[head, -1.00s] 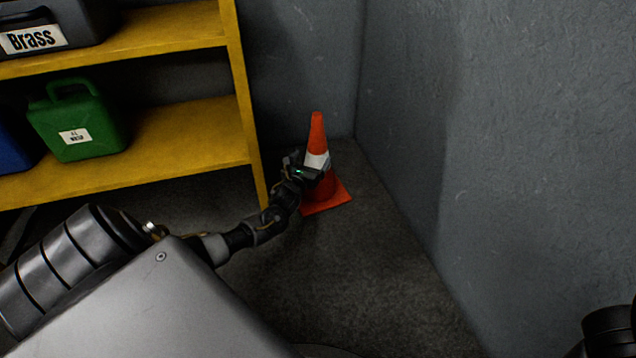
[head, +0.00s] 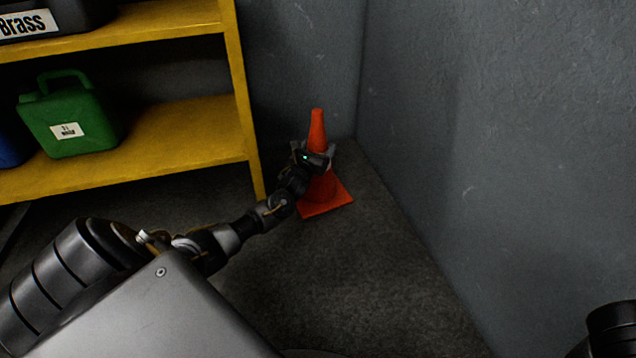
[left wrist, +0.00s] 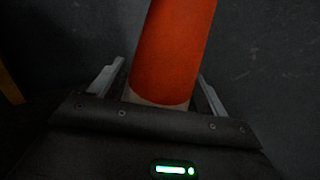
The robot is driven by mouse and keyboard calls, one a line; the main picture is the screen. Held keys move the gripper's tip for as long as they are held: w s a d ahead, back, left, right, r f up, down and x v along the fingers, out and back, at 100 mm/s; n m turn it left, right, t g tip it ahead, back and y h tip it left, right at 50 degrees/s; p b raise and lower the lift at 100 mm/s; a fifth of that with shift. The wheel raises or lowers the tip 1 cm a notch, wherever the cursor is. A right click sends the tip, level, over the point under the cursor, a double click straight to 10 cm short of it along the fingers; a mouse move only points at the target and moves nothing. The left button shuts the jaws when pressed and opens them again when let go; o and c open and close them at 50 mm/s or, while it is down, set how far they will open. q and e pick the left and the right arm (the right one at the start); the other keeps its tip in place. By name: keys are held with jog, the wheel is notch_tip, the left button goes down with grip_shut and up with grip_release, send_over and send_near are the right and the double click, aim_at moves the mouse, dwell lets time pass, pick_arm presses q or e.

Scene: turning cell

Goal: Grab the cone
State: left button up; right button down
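The orange cone (head: 317,126) stands upright on its square base on the floor, in the corner beside the yellow shelf. My left gripper (head: 314,150) is at the cone's middle and hides most of its white band. In the left wrist view the cone (left wrist: 172,45) rises between the two fingers of the left gripper (left wrist: 162,72). The fingers are apart, one on each side of the cone. A narrow gap shows at the left finger; at the right finger I cannot tell whether it touches. My right gripper is out of view.
The yellow shelf (head: 190,138) stands at the left, its post close to my left forearm. It holds a green can (head: 72,120) and a dark bin labelled Brass (head: 80,14). Grey walls (head: 530,140) close in behind and right of the cone. The floor (head: 370,270) in front is clear.

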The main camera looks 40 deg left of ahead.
pick_arm(q)
grip_shut()
jog(key=shift+r, duration=0.1)
dwell(0.3)
